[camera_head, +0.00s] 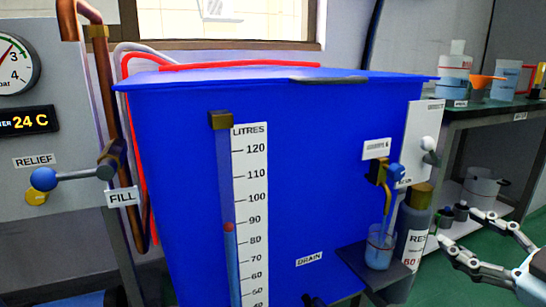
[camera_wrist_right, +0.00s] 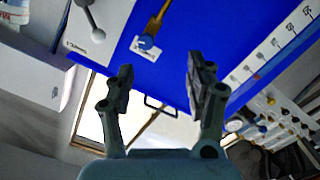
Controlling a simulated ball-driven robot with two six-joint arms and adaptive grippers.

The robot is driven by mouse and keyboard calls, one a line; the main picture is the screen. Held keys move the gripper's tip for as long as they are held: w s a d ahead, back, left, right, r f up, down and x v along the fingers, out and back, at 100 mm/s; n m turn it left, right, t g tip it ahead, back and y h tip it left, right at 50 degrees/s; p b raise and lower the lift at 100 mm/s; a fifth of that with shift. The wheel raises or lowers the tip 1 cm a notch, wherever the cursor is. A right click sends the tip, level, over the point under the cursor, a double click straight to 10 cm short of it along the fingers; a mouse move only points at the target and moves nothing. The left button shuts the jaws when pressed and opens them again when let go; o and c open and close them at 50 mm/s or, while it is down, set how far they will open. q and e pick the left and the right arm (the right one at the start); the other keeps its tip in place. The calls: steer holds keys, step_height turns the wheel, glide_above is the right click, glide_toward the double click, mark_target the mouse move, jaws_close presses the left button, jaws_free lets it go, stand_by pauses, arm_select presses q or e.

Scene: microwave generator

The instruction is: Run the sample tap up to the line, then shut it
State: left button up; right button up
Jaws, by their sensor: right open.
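The sample tap (camera_head: 379,172) is a brass fitting with a blue handle (camera_head: 396,172), on the right of the blue tank's front. A thin spout runs down from it towards a clear beaker (camera_head: 379,252) with a red line and pale blue liquid, standing on a dark shelf. I cannot tell whether liquid is flowing, or the exact level against the line. My right gripper (camera_head: 459,229) is open and empty, right of the beaker and apart from it. In the wrist view, the open fingers (camera_wrist_right: 159,68) point towards the tap's blue handle (camera_wrist_right: 146,42). My left gripper is out of view.
A dark bottle (camera_head: 411,236) stands just right of the beaker. A white panel with a round-knobbed lever (camera_head: 430,147) is above it. The blue tank (camera_head: 310,200) carries a litre gauge (camera_head: 252,190). The fill lever (camera_head: 75,175) is at left. A bench with containers (camera_head: 465,108) stands behind right.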

arm_select(q)
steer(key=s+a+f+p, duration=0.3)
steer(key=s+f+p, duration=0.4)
steer(key=p, duration=0.5)
arm_select(e)
steer(key=s+f+m+g+h, duration=0.85)
steer(key=s+f+g, duration=0.65)
steer(key=s+f, duration=1.5)
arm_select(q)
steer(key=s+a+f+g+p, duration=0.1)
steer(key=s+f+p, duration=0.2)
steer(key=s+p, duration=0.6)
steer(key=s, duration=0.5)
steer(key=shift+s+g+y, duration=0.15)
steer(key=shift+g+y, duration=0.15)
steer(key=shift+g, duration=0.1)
arm_select(e)
steer(key=s+d+f+m+g+y, duration=0.1)
steer(key=s, duration=1.6)
steer(key=shift+d+m, duration=0.15)
steer(key=shift+m, duration=0.2)
steer(key=shift+y, duration=0.25)
